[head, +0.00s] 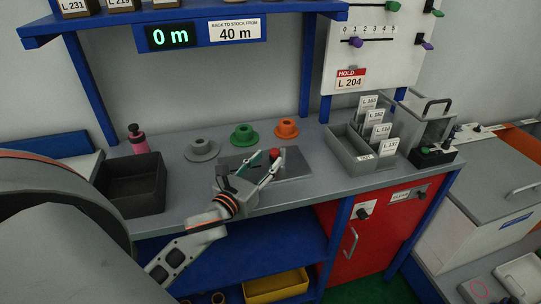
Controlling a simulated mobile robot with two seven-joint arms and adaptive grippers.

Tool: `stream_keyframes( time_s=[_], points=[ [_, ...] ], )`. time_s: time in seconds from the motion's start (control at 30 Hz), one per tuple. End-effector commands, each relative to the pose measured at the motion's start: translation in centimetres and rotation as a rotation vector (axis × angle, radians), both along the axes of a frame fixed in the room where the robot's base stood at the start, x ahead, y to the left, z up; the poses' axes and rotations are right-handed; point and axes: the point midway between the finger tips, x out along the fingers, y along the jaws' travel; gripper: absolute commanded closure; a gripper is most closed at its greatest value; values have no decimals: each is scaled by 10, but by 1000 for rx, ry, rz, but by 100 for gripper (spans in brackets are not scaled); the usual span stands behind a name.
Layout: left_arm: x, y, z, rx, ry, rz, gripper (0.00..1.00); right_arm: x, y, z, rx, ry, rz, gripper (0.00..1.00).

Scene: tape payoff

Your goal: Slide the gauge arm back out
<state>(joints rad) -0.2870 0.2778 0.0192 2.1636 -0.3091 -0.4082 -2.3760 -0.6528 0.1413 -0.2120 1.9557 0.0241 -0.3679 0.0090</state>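A red knob (275,153), which looks like the gauge arm's handle, stands at the middle of a flat dark grey plate (296,166) on the bench. My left gripper (270,161) reaches over the plate from the front left. Its two fingers are spread apart, with the tips close to the red knob. I cannot tell whether a finger touches the knob. The gripper hides the left part of the plate and most of any gauge arm there. My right gripper is not in view.
A dark bin (132,188) and a pink bottle (137,139) are left. A grey card tray (353,150) stands right. A display (170,36) reads 0 m.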

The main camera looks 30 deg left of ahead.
Motion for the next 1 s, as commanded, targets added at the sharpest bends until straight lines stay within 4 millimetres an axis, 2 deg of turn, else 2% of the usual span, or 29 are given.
stream_keyframes(
  time_s=[0.1, 0.23, 0.57, 0.6, 0.73, 1.0],
  points=[
    [16, 1, 1, -1, -2, 0, 64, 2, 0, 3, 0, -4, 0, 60],
    [26, 2, 1, -1, -1, 0, 64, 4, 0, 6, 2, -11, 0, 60],
    [31, 2, 0, -1, 1, 0, 64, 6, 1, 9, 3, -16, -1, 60],
    [31, 2, 0, -1, 1, 0, 66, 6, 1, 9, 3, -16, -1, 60],
    [31, 2, 0, -1, 0, 0, 100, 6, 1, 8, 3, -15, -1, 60],
    [23, 9, 1, 1, 1, 1, 100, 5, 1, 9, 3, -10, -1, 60]
  ],
)
